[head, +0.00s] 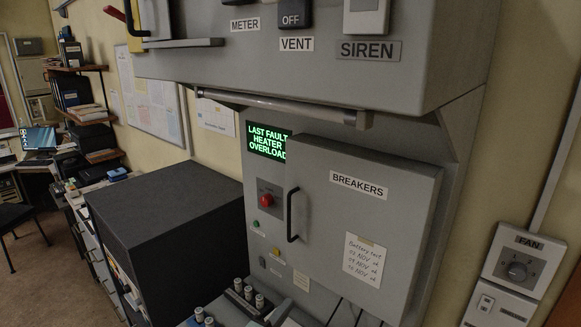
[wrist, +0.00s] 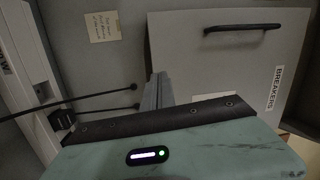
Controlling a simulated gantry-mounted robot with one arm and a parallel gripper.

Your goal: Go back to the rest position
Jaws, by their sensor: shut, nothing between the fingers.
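My gripper (wrist: 158,92) shows in the wrist view with its narrow grey fingers together and nothing between them. Its pale green body and dark front strip fill the lower part of that view. The grey breakers door (wrist: 215,65) with its black bar handle (wrist: 243,28) lies beyond the fingers. I cannot tell whether the fingers touch anything. In the head view the breakers door (head: 402,215) stands on the grey console, with its handle (head: 290,215) on the left side. My gripper does not show in the head view.
An overhead panel (head: 420,75) with meter, vent and siren labels juts out above the door. A grey rail (head: 270,104) runs beneath it. A dark box (head: 165,205) stands to the left, and a fan dial (head: 516,270) is on the right wall. Two thin black rods (wrist: 75,98) cross the wrist view's left.

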